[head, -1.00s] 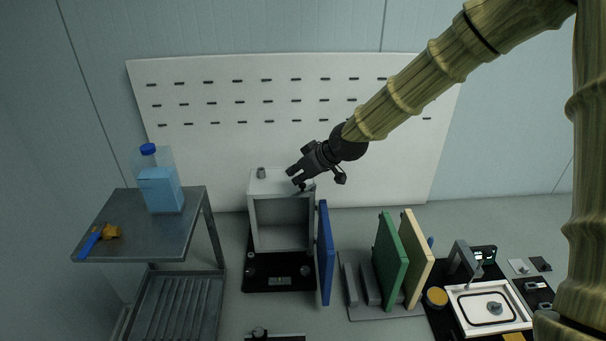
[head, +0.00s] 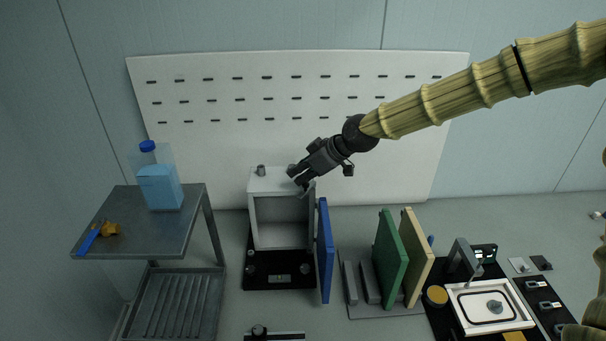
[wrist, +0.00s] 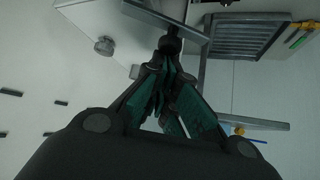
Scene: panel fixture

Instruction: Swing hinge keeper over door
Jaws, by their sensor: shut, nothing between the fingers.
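A pale grey box (head: 254,222) stands open at the front, with a blue door (head: 325,250) swung out on its right side. My gripper (head: 297,178) is shut and empty, with its fingertips at the box's top right corner. In the wrist view the closed fingers (wrist: 168,62) are right by a dark round knob (wrist: 170,43), beside a grey bar (wrist: 166,18). I cannot tell whether they touch the knob, or whether this bar is the hinge keeper. The fingers partly hide that corner in the head view.
A small grey knob (head: 261,170) stands on the box top. A metal cart (head: 125,235) with a blue-capped bottle (head: 160,180) is at left. Green (head: 390,255) and cream (head: 415,255) panels stand in a rack at right. A white slotted board (head: 230,140) is behind.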

